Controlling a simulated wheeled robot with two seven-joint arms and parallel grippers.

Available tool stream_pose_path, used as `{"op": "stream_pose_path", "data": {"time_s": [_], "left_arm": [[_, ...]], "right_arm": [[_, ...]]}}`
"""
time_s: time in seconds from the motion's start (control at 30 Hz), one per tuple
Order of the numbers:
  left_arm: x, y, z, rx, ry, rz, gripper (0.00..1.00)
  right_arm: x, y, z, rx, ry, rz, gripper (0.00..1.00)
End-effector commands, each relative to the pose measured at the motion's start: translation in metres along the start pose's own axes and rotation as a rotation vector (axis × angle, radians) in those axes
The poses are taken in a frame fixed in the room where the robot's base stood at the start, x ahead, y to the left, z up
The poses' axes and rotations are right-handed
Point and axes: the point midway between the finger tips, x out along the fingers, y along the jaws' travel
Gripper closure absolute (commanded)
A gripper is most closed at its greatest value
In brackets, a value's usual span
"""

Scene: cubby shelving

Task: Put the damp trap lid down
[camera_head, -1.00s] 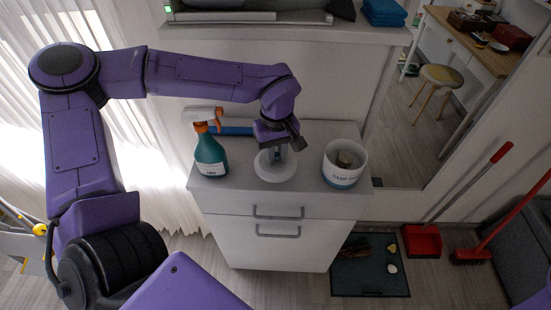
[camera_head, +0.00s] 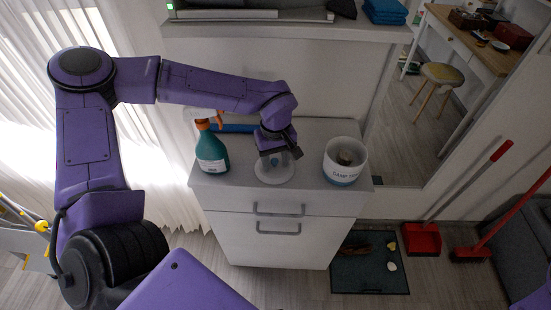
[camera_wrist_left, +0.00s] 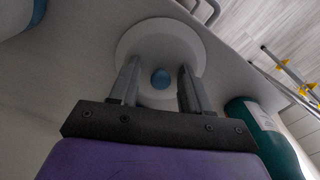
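The damp trap lid (camera_head: 272,175), a pale round disc, lies on the cabinet top in the head view. My left gripper (camera_head: 279,158) points down over the lid. In the left wrist view its fingers (camera_wrist_left: 160,88) stand apart on either side of the knob, with gaps on both sides, so it is open. The damp trap tub (camera_head: 343,175), white with a blue band and label, stands uncovered to the right of the lid. My right gripper is out of view.
A teal spray bottle (camera_head: 211,153) stands close to the left of the lid. A blue object (camera_head: 236,128) lies behind my gripper. A shelf (camera_head: 290,32) overhangs the back. Cabinet top (camera_head: 312,175) is bare between lid and tub.

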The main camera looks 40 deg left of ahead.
Motion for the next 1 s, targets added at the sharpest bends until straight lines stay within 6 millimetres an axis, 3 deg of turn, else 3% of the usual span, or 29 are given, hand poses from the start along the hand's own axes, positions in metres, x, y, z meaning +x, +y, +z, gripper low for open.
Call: {"op": "stream_pose_path", "data": {"time_s": [0.17, 0.5, 0.6, 0.73, 1.0], "left_arm": [[-0.013, 0.001, -0.001, -0.001, 0.002, 0.003, 0.53], [-0.096, 0.001, -0.001, -0.002, 0.003, 0.004, 0.53], [-0.112, 0.001, -0.001, -0.002, 0.003, 0.001, 0.53], [-0.122, 0.000, 0.000, 0.000, 0.001, 0.000, 0.53], [-0.123, 0.000, 0.000, 0.000, 0.000, 0.000, 0.53]], "right_arm": [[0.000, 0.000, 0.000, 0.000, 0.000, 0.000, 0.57], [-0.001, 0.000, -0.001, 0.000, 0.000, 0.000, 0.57], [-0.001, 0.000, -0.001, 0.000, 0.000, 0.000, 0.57], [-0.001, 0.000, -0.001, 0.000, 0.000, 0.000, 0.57], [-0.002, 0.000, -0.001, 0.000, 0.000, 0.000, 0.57]]}}
